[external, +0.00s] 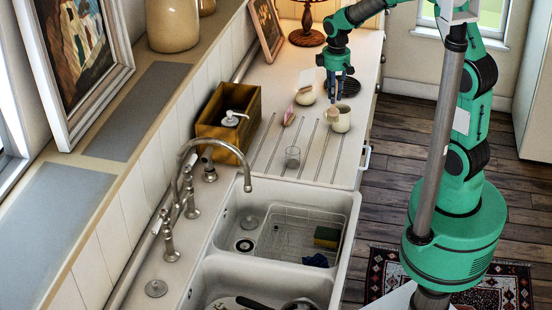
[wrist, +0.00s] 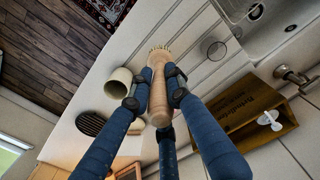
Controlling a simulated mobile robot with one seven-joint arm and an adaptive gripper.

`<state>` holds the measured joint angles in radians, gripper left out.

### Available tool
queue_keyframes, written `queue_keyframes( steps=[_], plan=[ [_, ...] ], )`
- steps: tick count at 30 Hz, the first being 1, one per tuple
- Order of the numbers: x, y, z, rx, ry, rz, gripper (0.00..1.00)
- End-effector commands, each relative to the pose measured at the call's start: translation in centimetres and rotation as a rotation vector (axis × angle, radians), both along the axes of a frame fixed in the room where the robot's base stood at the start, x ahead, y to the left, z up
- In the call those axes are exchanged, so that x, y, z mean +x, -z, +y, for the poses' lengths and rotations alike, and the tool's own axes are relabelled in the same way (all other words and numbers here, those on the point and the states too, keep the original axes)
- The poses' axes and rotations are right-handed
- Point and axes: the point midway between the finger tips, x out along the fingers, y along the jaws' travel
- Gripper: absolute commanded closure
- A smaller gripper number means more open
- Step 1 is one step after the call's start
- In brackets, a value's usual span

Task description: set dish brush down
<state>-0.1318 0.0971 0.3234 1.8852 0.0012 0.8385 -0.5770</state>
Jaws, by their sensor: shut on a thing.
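The dish brush (wrist: 159,92) has a pale wooden handle and short bristles at its far end, and shows in the wrist view. My gripper (wrist: 155,90) is shut on its handle, with dark blue fingers on both sides. The bristles point up in that view, toward the sink. In the external view my gripper (external: 338,88) points down over the far part of the white counter (external: 262,82). I cannot make out the brush surely there, nor tell whether it touches the counter.
A cream mug (external: 338,118) stands just below my gripper in the external view. A clear glass (external: 292,157) stands nearer the double sink (external: 235,205). A wooden box (external: 213,108) with a soap dispenser stands at left. A dark oval (wrist: 90,123) lies near the mug.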

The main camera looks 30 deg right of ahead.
Motion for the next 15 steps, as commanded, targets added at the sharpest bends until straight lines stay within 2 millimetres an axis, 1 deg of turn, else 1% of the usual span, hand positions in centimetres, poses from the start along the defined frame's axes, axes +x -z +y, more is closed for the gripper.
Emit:
queue_keyframes(
  steps=[3, 11, 12, 15],
  plan=[
    [-1.4, -0.1, 0.3, 0.000, -0.025, 0.001, 1.00],
    [-3.7, 0.1, 0.8, 0.000, -0.073, 0.001, 1.00],
    [-3.7, 0.9, 0.7, 0.000, -0.073, 0.004, 1.00],
    [-3.7, 2.5, 0.7, 0.000, -0.072, 0.005, 1.00]
  ],
)
